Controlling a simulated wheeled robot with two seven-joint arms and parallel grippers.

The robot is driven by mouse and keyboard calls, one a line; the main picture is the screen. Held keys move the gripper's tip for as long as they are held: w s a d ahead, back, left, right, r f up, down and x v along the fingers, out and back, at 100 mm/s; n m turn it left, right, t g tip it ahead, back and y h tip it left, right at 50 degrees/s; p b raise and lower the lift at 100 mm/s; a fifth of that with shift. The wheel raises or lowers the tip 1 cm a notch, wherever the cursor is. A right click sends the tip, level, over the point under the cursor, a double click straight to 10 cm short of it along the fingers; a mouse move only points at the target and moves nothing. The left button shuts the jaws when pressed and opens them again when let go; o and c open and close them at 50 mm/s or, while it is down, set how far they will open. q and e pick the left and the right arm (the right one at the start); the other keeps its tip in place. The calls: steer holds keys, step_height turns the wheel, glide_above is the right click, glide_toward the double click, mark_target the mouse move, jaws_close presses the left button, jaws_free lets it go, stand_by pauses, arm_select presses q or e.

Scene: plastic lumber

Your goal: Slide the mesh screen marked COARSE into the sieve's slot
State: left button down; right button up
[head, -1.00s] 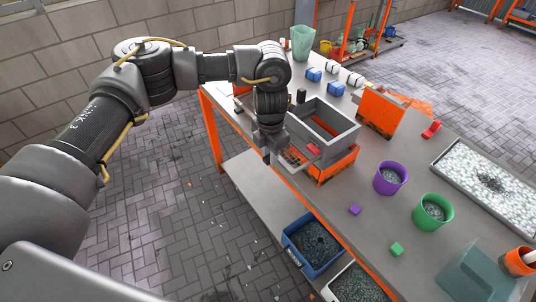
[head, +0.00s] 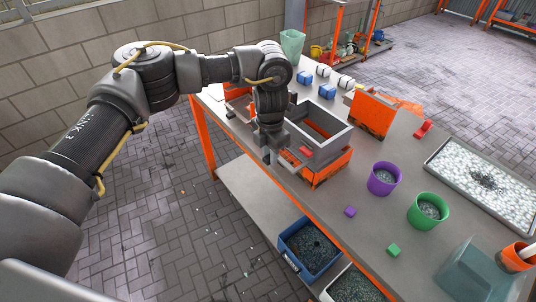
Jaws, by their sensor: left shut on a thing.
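The sieve (head: 343,138) is a grey, open rectangular frame above an orange base at the left part of the workbench. My left gripper (head: 271,158) points down just left of the sieve's near side, over the bench's front edge. It is shut on a thin grey piece, apparently the mesh screen's edge; the fingers and arm hide most of it. A small red patch (head: 305,150) shows at the sieve's near side. No COARSE marking can be read, and I cannot tell how far the screen is in the slot. My right gripper is out of view.
A purple bucket (head: 383,179) and a green bucket (head: 428,211) stand to the right, with a tray of pale granules (head: 487,184) beyond. A blue bin (head: 307,247) sits on the lower shelf. Bare bench lies between the buckets and sieve.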

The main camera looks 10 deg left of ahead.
arm_select(q)
steer(key=shift+w+d+b, duration=0.6)
steer(key=shift+w+d, duration=0.45)
steer(key=shift+w, duration=0.2)
steer(key=shift+w+d+b, duration=0.55)
steer(key=shift+w+d, duration=0.45)
steer(key=shift+w, duration=0.25)
steer(key=shift+w+d+f, duration=0.1)
steer(key=shift+w+d, duration=0.45)
stand_by(0.4)
steer(key=shift+s+a+f+p, duration=0.15)
steer(key=shift+s+a+p, duration=0.5)
steer(key=shift+s, duration=0.15)
steer(key=shift+s+a+r+p, duration=0.2)
steer(key=shift+s+a+p, duration=1.2)
steer(key=shift+s+a, duration=0.35)
steer(key=shift+s+a+p, duration=0.6)
steer(key=shift+s+a, duration=0.1)
steer(key=shift+s, duration=0.3)
steer(key=shift+s+a+p, duration=0.55)
steer(key=shift+s+a, duration=0.15)
steer(key=shift+s, duration=0.25)
